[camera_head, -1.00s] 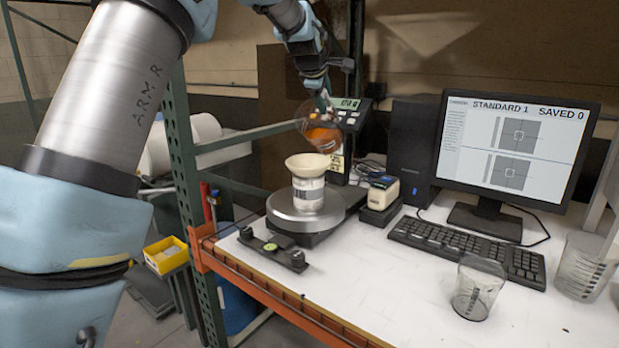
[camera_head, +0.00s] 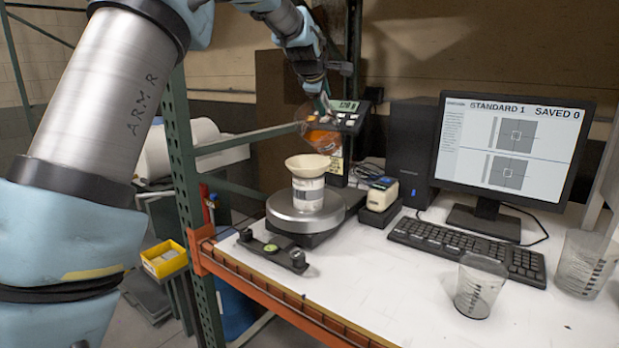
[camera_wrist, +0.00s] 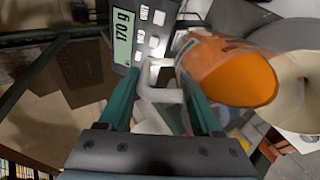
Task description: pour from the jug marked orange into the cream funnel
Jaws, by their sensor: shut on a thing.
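My gripper (camera_head: 323,98) is shut on the white handle of the clear jug (camera_head: 308,125). The handle also shows between my fingers in the wrist view (camera_wrist: 160,92). The jug is held tilted above the cream funnel (camera_head: 307,162), with orange liquid (camera_wrist: 235,72) inside. In the wrist view its open end faces the funnel (camera_wrist: 288,75). I see no falling stream. The funnel sits upright in a white container (camera_head: 308,193) on the round scale pan (camera_head: 283,210). The jug's marking cannot be read.
The scale display (camera_wrist: 123,38) reads 170 g and stands behind the jug. A small cream-and-dark device (camera_head: 382,194), a keyboard (camera_head: 465,247), a monitor (camera_head: 515,150) and two clear beakers (camera_head: 480,287) (camera_head: 586,264) stand to the right.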

